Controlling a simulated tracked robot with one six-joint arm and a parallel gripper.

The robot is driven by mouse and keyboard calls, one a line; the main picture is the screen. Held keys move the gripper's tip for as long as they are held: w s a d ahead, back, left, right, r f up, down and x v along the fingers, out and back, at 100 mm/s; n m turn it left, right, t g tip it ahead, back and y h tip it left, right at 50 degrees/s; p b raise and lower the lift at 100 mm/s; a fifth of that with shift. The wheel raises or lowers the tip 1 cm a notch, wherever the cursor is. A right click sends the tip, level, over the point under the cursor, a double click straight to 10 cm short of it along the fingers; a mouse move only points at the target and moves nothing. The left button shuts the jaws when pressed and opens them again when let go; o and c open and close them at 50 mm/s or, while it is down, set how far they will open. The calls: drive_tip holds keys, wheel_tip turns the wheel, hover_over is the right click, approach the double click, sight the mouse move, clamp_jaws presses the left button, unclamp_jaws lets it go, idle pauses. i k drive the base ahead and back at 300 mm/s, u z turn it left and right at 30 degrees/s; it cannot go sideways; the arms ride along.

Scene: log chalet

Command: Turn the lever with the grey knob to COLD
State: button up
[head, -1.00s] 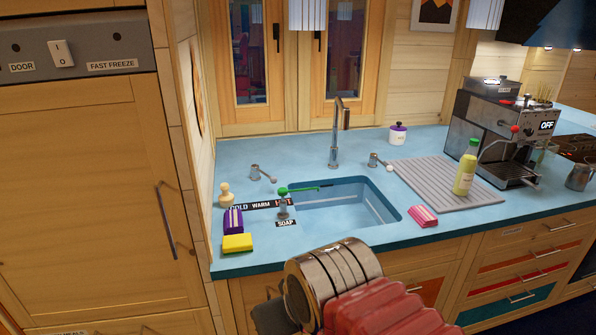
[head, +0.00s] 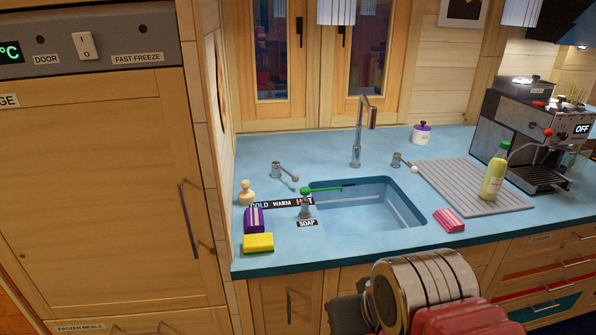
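The lever with the grey knob (head: 293,178) stands on the blue counter, behind the left end of the sink. Its short metal post (head: 276,170) is at the left and its arm points right and slightly toward me. A black label strip (head: 283,203) reading COLD, WARM and HOT lies in front of it, partly covered at the HOT end by a dispenser. A second lever (head: 403,162) with a white knob stands right of the tap. My gripper is not in view; only my steel-ringed, red-sleeved arm shows at the bottom right, well short of the lever.
The soap dispenser (head: 306,207) with a green top stands at the sink's left edge. A tall tap (head: 359,140) rises behind the sink (head: 375,215). A brush (head: 246,193), purple packet (head: 254,219) and yellow sponge (head: 258,242) line the counter's left side.

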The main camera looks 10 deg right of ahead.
sight(274, 165)
drive_tip(key=u, duration=0.05)
drive_tip(key=i, duration=1)
drive_tip(key=z, duration=0.05)
